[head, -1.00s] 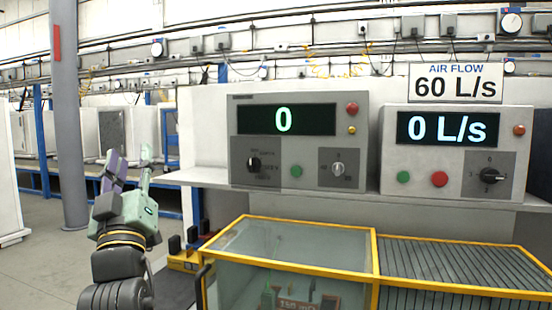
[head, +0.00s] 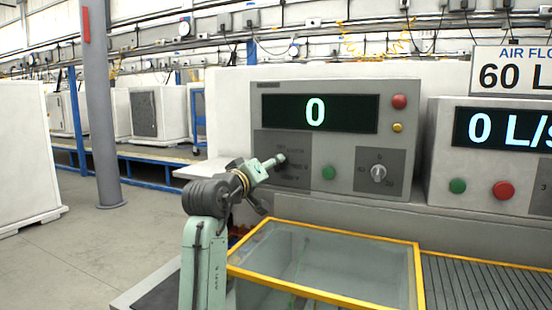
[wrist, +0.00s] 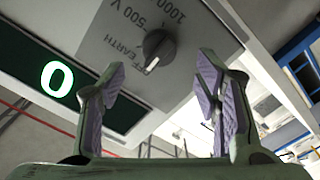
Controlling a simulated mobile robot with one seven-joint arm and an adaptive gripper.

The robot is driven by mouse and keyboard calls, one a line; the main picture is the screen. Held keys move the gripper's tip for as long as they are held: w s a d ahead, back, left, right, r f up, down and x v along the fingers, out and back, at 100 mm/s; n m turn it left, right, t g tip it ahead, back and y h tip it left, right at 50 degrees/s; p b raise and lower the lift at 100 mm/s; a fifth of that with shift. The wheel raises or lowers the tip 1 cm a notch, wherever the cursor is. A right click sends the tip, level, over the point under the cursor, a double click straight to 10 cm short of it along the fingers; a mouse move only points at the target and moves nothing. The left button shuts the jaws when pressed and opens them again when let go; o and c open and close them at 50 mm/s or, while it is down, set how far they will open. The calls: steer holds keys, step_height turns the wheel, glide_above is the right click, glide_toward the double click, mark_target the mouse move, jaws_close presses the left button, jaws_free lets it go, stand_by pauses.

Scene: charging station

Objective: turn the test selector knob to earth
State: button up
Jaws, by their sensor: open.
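The test selector knob (wrist: 158,47) is a round dark knob with a white pointer mark, on a grey plate of the tester (head: 411,150). In the wrist view the plate carries the labels EARTH, 500 V and 1000.
The tester has a display reading 0 (head: 315,112), a green button (head: 328,173), a red button (head: 399,101) and a second knob (head: 378,173). An air flow unit (head: 437,183) stands to the right. A yellow-framed glass box (head: 340,252) lies below.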

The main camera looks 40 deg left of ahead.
steer(key=p+x, duration=0.1)
steer(key=x, duration=0.4)
steer(key=c, duration=1.1)
steer(key=shift+c, duration=0.2)
steer(key=shift+m, duration=0.3)
steer(key=shift+d+m+b, duration=0.15)
steer(key=shift+m+b, duration=1.2)
steer(key=shift+m, duration=3.15)
